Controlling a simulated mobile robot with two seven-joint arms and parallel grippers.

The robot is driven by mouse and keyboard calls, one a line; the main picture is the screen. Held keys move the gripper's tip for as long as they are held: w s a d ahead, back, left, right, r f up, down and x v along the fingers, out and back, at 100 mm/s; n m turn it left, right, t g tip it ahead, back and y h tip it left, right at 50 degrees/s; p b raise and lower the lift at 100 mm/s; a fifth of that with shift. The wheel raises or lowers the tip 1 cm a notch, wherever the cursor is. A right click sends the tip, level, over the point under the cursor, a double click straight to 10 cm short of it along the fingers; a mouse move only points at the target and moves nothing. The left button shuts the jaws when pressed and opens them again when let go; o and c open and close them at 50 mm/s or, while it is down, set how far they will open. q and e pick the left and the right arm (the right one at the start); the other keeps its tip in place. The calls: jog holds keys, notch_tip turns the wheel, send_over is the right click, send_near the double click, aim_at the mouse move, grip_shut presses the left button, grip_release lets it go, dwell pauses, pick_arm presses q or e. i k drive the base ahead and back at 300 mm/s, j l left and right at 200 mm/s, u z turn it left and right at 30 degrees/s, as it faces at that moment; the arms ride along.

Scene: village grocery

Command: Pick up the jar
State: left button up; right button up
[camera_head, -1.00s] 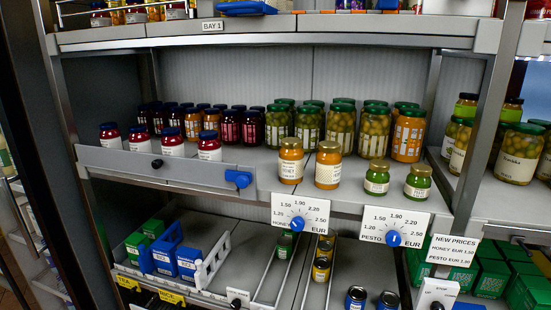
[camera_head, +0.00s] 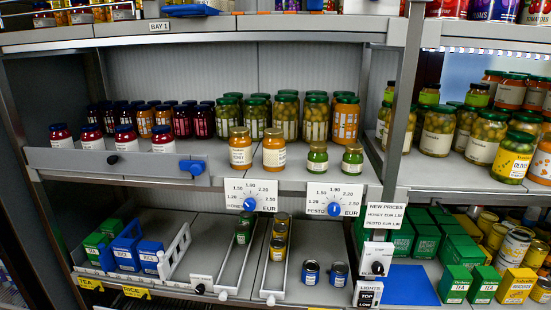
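Several jars stand on the middle shelf (camera_head: 290,178). Two honey jars (camera_head: 241,155) with orange-gold lids stand at its front edge, and the second honey jar (camera_head: 274,154) is just to the right. Two small green pesto jars (camera_head: 317,160) with green lids stand further right; the second pesto jar (camera_head: 352,161) is beside the first. Behind them are larger green-lidded jars (camera_head: 286,118). Dark-red jars with blue lids (camera_head: 92,139) stand at the left behind a grey rail. Which jar the task means cannot be told. Neither gripper is in view.
A grey front rail with a blue knob (camera_head: 192,167) guards the shelf's left part. Price dials (camera_head: 250,197) hang below the jars. A shelf upright (camera_head: 404,110) divides this bay from the right one. The lower shelf holds boxes, small jars and cans (camera_head: 311,272).

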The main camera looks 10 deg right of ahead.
aim_at(273, 143)
jog(key=k+z, duration=0.2)
jog(key=z, duration=0.2)
jog(key=k+l+z, duration=0.1)
jog(key=z, duration=0.3)
jog(key=j+z, duration=0.25)
jog(key=z, duration=0.2)
jog(key=i+j+z, duration=0.1)
jog(key=j+z, duration=0.15)
jog(key=z, duration=0.25)
jog(key=i+j, duration=0.1)
jog(key=j, duration=1.35)
jog(key=i+j, duration=0.15)
jog(key=j, duration=0.55)
